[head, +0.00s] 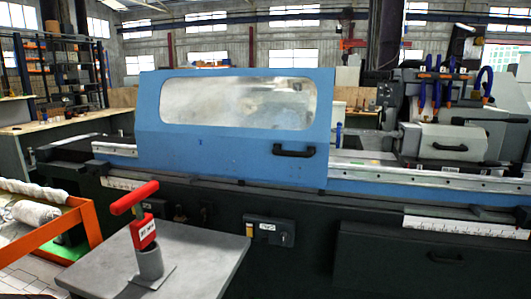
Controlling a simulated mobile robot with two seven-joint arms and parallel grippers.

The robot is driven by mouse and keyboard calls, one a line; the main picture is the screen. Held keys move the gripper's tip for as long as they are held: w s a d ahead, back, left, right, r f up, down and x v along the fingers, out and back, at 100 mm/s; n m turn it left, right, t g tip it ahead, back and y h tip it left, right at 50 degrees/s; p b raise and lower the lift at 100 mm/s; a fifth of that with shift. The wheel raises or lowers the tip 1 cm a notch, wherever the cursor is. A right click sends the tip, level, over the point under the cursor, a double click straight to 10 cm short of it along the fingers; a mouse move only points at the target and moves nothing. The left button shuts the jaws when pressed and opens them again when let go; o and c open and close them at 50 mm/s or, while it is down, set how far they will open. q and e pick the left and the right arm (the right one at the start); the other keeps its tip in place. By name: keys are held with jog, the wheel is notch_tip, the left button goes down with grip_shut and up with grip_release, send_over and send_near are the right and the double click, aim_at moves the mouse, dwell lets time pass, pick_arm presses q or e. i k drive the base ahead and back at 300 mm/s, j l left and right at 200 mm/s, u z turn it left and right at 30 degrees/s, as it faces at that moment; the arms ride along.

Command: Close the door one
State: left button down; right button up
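The cylindrical grinder stands across the view. Its blue sliding door (180,150) has a large cloudy window (240,103) and a black handle (294,150) low on its right side. The door covers the left-middle stretch of the machine. To its right the machine is uncovered, with a pale rail (440,173) and the grinding head (450,142) in sight. Neither of my grippers shows in the head view.
A grey table (200,262) in front carries a red-handled tool in a holder (148,240). An orange-framed rack (50,235) with white rolls stands at the left. Lower machine panels (430,260) fill the right front.

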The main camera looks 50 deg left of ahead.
aim_at(275, 101)
jog(key=i+u, duration=0.15)
jog(key=u, duration=0.25)
jog(key=i+l+u, duration=0.1)
jog(key=u, duration=0.35)
jog(key=i+l+u, duration=0.15)
jog(key=u, duration=0.25)
jog(key=i, duration=0.05)
